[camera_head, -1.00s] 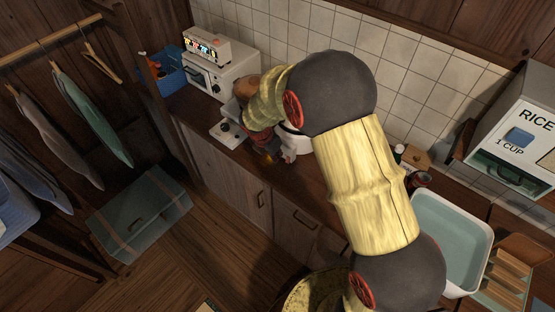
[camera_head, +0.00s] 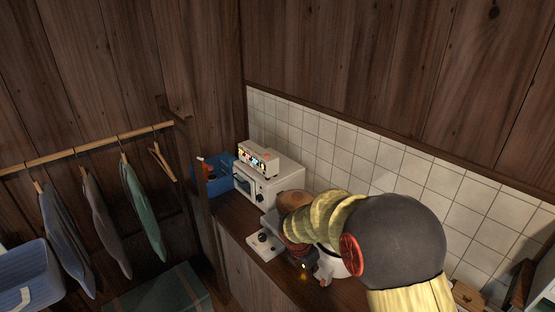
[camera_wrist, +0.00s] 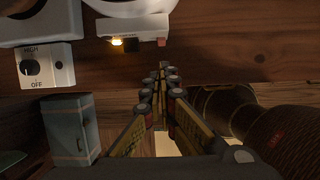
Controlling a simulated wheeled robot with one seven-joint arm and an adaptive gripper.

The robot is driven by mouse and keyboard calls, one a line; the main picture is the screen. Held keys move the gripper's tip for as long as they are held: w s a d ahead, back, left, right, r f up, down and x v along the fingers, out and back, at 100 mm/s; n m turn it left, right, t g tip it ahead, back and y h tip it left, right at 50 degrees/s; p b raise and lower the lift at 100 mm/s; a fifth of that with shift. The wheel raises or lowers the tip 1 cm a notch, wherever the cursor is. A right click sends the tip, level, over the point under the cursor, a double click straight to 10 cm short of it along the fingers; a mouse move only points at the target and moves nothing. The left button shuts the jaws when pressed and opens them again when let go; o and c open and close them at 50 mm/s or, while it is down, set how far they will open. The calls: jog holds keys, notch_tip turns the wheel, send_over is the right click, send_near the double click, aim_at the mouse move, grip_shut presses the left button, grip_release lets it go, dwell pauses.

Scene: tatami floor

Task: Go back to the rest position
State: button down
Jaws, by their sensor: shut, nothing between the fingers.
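My gripper (camera_wrist: 163,72) shows in the wrist view with its two fingers together at the tips and nothing between them. It is over the wooden counter edge, just in front of a white appliance (camera_wrist: 150,27) with a lit orange lamp. In the head view my arm bends over the counter, and its bulk hides the fingers. The same white appliance (camera_head: 330,266) shows partly from behind my arm there. I cannot tell whether any part of my arm touches it.
A stove control box (camera_wrist: 45,67) with a knob stands left of the gripper. A white oven (camera_head: 268,182) with a small box on top and a blue crate (camera_head: 216,176) stand in the back corner. Clothes hang on a rail (camera_head: 90,147) at left. A grey-green chest (camera_head: 165,292) sits below.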

jog(key=s+f+m+g, duration=0.1)
jog(key=s+m, duration=0.4)
jog(key=m, duration=0.2)
jog(key=s+d+r+m+t+y+b, duration=0.1)
jog(key=s+r+m+t+b, duration=0.1)
jog(key=s+r+m, duration=0.7)
jog(key=s+d+r+m+t+y+b, duration=0.2)
jog(key=s+r+m, duration=0.7)
jog(key=s, duration=0.7)
notch_tip(320, 180, up, 3)
jog(key=shift+b, duration=0.85)
